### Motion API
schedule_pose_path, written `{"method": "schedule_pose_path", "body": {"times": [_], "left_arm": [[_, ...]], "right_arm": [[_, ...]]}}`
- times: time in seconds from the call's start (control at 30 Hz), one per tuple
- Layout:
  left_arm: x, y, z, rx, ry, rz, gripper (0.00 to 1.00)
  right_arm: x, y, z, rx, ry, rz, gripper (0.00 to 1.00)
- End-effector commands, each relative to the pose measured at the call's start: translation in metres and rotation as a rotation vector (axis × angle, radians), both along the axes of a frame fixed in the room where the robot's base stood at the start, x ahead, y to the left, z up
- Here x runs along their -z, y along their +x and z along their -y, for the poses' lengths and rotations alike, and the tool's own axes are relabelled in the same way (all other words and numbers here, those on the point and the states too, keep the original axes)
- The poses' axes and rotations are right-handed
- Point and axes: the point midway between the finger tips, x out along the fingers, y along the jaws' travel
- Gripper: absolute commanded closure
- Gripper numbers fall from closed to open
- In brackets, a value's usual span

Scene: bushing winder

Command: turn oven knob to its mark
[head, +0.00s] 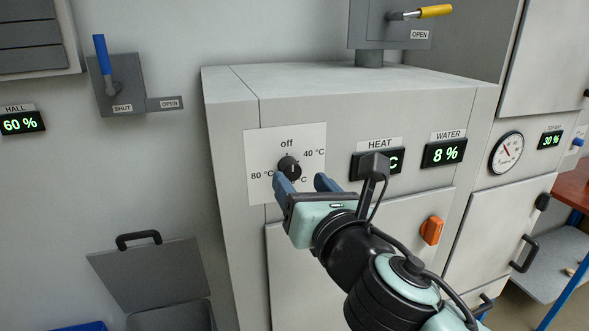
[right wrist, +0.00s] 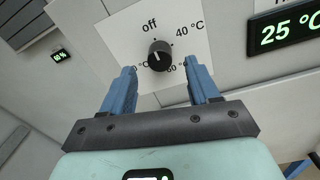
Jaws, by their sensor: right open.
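The oven knob (head: 289,167) is a small round black knob on a white dial plate (head: 258,150) marked off at the top, 40 °C to the right and 80 °C to the left. A lower label is partly hidden by my gripper. The knob also shows in the right wrist view (right wrist: 159,54), with a short pale line whose direction is hard to read. My right gripper (head: 301,179) is open, its two blue fingers just in front of the plate. In the right wrist view the knob appears between and beyond the fingertips (right wrist: 161,69), with visible gaps. My left gripper is not in view.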

Motion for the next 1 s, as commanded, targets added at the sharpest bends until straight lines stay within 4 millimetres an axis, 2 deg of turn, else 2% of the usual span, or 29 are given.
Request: {"method": "schedule_pose_path", "body": {"times": [0.1,0.23,0.6,0.63,0.8,1.0], "left_arm": [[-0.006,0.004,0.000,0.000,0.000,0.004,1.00],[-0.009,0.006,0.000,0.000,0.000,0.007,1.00],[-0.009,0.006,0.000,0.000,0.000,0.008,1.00],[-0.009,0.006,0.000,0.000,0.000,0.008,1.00],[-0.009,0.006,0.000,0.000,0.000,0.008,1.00],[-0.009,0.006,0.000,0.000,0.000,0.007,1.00]], "right_arm": [[-0.002,0.019,-0.007,0.000,-0.002,0.002,0.40],[-0.001,0.031,-0.011,-0.001,-0.001,0.001,0.40],[0.000,0.037,-0.013,-0.001,0.001,0.001,0.40],[0.000,0.037,-0.013,-0.001,0.001,0.001,0.43],[0.000,0.037,-0.013,-0.001,0.001,0.001,0.96],[0.000,0.037,-0.013,-0.001,0.007,-0.002,0.96]]}}
